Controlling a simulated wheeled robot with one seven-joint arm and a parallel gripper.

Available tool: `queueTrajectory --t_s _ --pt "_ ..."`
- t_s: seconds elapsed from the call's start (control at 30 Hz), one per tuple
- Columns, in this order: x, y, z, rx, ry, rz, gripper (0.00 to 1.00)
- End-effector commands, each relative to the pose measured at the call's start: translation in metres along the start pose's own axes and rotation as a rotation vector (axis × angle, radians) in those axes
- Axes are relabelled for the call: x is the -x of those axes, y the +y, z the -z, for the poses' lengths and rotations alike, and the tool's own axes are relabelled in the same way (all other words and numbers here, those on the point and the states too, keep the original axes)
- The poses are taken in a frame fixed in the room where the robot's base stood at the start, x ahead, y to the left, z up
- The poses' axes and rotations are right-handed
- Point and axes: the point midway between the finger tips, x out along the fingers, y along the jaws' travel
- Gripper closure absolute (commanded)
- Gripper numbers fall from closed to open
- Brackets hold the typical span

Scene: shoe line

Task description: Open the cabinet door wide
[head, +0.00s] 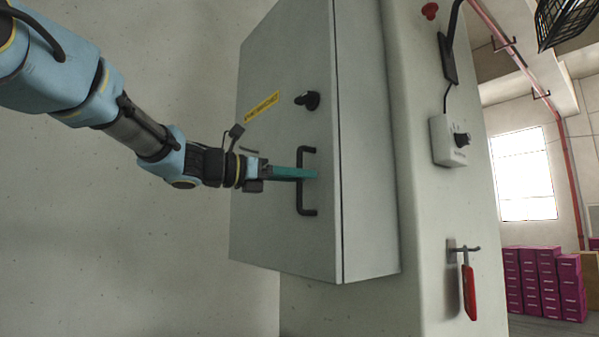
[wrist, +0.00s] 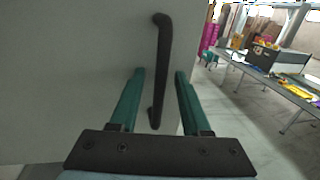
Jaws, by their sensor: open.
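The grey wall cabinet (head: 368,150) has a flat front door (head: 270,215) that looks shut, with no gap visible along its edge. A dark vertical bar handle (head: 300,200) sits near the door's right edge, below a black knob (head: 307,101). My gripper (head: 312,174) reaches in from the left, its teal fingers level with the middle of the handle. In the wrist view the open fingers (wrist: 160,74) lie either side of the handle (wrist: 163,45), with space on both sides. I cannot tell whether either finger touches it.
A switch box (head: 446,140) and a hook with a red tag (head: 469,290) are on the pillar right of the cabinet. Pink boxes (head: 545,280) stand far right. The wrist view shows a work table (wrist: 270,70). The wall left of the door is bare.

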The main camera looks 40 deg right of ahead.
Motion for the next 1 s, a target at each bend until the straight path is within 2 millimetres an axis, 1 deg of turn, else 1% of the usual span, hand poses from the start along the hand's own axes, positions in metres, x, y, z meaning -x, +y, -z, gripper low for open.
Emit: queueTrajectory --t_s 0.1,0.33,0.73,1.0 --pt "-0.0033 0.0 -0.0001 0.0 0.0 0.0 0.53" --pt "-0.0033 0.0 0.0002 -0.001 0.0 0.0 0.54" --pt "-0.0032 0.0 0.0001 -0.001 0.0 0.0 0.99" --pt "-0.0031 0.0 0.0002 -0.001 0.0 0.0 1.0"
